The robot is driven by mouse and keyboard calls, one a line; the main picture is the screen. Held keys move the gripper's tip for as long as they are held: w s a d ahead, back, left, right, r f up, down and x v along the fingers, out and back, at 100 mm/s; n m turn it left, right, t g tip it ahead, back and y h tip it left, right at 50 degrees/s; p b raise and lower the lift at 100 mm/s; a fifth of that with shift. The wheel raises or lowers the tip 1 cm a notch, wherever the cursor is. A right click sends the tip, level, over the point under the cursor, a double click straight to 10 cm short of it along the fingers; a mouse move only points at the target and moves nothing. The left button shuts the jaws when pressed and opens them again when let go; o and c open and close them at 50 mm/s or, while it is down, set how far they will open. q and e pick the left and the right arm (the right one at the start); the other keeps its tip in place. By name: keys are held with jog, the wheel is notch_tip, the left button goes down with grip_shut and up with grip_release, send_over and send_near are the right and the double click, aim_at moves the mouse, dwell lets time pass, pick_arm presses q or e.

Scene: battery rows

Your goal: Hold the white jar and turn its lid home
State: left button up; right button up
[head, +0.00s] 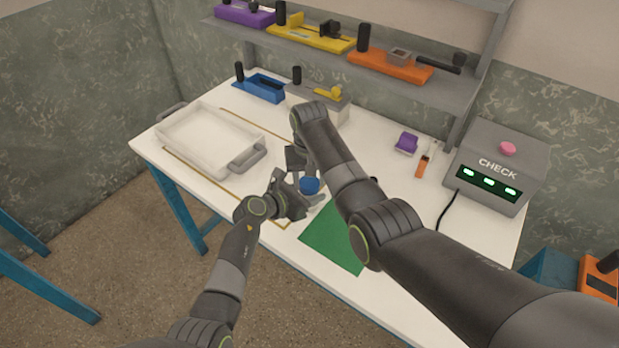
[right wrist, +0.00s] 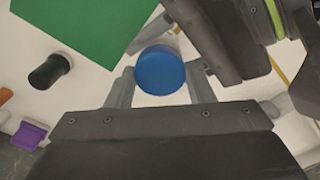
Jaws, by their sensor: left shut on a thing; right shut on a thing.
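The blue lid (head: 310,186) sits between my grippers near the front of the table. In the right wrist view it is a round blue disc (right wrist: 160,70) seen from above. My right gripper (right wrist: 161,84) is shut on the lid, with one finger on each side. My left gripper (head: 303,203) comes in low from the left, just under the lid, and is shut on the white jar. The jar's body is almost wholly hidden by the lid and the fingers. I cannot tell how far down the lid sits on it.
A green mat (head: 330,240) lies close by on the right. A white tray (head: 205,140) stands left. The grey CHECK box (head: 498,165) with lit green lamps stands right. A purple piece (head: 406,143) and an orange-handled tool (head: 424,163) lie behind. A black cylinder (right wrist: 48,72) stands near the mat.

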jog(key=shift+s+d+f, duration=0.15)
jog(key=shift+f, duration=0.35)
jog(key=o, duration=0.7)
notch_tip(320, 180, up, 4)
jog(key=shift+f, duration=0.25)
jog(key=shift+r, duration=0.45)
jog(key=c, duration=0.9)
